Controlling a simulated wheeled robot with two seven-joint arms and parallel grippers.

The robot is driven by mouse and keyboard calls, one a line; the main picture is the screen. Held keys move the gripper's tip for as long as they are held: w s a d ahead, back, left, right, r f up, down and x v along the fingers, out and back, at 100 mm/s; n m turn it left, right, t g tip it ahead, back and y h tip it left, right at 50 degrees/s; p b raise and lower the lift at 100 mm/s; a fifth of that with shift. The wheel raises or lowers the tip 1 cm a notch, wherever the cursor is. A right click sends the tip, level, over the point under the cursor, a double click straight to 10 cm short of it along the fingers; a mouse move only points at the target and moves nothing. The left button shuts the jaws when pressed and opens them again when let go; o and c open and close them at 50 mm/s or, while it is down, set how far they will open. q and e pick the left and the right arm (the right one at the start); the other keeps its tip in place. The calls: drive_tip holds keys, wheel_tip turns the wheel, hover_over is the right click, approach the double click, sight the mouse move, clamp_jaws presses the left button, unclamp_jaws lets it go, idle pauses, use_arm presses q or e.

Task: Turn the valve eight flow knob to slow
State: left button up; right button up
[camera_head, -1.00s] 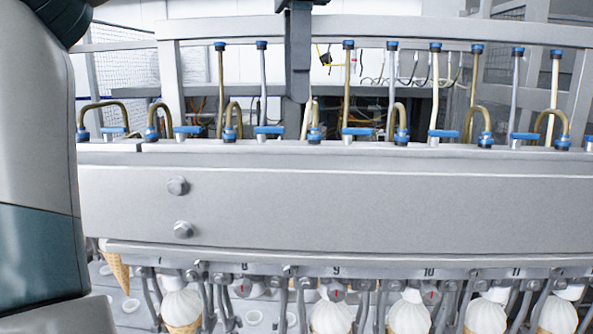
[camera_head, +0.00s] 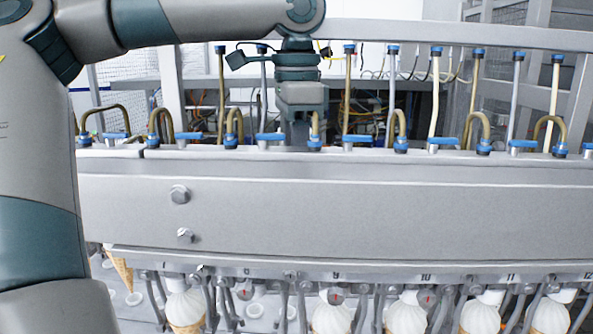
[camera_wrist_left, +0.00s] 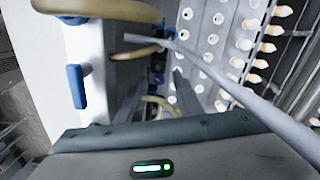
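Numbered nozzles sit along the machine's lower edge, with the label 8 (camera_head: 247,271) left of centre. Along the top runs a row of blue flow knobs; the one roughly above 8 (camera_head: 270,137) lies sideways in the head view. My left gripper (camera_head: 298,132) points down just right of that knob, behind the steel beam; its fingertips are hidden there. In the left wrist view, a blue knob (camera_wrist_left: 77,87) stands to the left of the gripper body, apart from it. I cannot tell whether the fingers are open. My right gripper is not in view.
The wide steel beam (camera_head: 380,215) fills the foreground. Curved hoses (camera_head: 235,118) and upright blue-capped tubes (camera_head: 391,85) crowd the space around the gripper. White-topped cones (camera_head: 405,315) hang below. The wrist view shows a perforated tray (camera_wrist_left: 205,60).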

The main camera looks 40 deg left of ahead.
use_arm(q)
drive_tip(key=shift+d, duration=0.1)
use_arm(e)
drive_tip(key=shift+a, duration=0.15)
use_arm(q)
clamp_jaws()
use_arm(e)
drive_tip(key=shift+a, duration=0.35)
use_arm(q)
drive_tip(key=shift+m, duration=0.3)
drive_tip(key=m, duration=0.4)
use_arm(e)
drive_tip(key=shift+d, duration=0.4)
use_arm(q)
unclamp_jaws()
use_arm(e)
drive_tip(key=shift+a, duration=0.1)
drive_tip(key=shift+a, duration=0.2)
